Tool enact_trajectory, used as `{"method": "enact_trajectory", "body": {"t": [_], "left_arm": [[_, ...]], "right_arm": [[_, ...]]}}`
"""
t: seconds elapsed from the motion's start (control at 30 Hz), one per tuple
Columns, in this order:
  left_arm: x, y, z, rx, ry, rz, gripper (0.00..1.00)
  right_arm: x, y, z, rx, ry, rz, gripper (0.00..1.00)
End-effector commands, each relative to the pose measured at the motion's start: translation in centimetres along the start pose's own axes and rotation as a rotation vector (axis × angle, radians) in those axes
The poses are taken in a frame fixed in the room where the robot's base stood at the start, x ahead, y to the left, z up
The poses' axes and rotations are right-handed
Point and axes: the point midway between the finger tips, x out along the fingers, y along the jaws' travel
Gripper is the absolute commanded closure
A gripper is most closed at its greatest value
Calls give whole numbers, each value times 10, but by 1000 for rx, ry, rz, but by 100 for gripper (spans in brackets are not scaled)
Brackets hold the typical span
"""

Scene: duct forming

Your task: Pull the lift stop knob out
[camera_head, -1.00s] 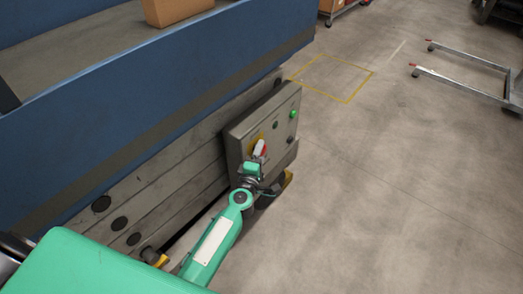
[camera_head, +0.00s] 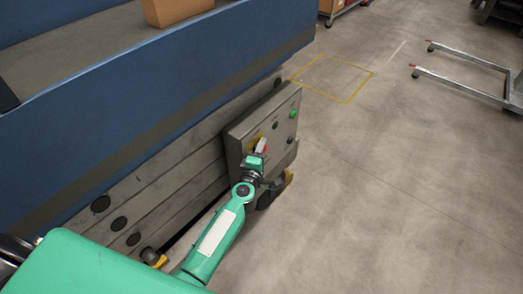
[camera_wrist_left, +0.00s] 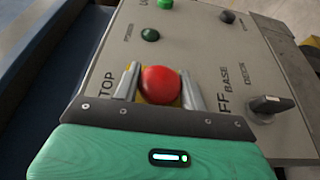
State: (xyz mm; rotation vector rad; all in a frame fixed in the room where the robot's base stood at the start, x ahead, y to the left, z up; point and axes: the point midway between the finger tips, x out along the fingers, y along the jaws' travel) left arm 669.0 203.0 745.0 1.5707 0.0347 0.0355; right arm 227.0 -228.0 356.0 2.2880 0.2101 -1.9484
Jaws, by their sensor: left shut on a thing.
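The lift stop knob (camera_wrist_left: 161,84) is a round red mushroom button on a yellow backing, on the grey control panel (camera_wrist_left: 215,62). In the left wrist view my left gripper (camera_wrist_left: 160,88) has one metal finger on each side of the knob and is shut on it. In the head view my left gripper (camera_head: 260,148) is at the left part of the panel (camera_head: 283,112), and the knob is mostly hidden by the gripper. My right gripper is not in view.
The panel also carries a bright green button (camera_wrist_left: 165,4), a dark green one (camera_wrist_left: 150,34), a black one (camera_wrist_left: 227,17) and a black rotary switch (camera_wrist_left: 271,105). A blue lift side (camera_head: 190,85) rises behind it. Open floor (camera_head: 400,200) lies to the right.

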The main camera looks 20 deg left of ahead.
Motion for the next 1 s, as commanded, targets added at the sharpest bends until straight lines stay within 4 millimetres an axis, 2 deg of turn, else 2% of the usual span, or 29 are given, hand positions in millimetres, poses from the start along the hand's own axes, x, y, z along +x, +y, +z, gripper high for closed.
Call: {"method": "enact_trajectory", "body": {"t": [0.1,0.2,0.47,0.5,0.57,0.87,1.0], "left_arm": [[-4,0,8,-1,0,-3,99],[-6,0,14,-2,-1,-2,99],[-7,-1,16,-1,-4,-3,99],[-7,-2,16,-1,-4,-3,50],[-7,-1,16,-1,-4,-3,38],[-7,-1,15,0,-1,-1,36],[-15,-1,15,-1,-1,-2,36]], "right_arm": [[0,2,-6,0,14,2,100],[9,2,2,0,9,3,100],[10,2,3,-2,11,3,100],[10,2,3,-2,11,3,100],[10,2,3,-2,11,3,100],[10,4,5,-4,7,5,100],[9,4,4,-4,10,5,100]]}}
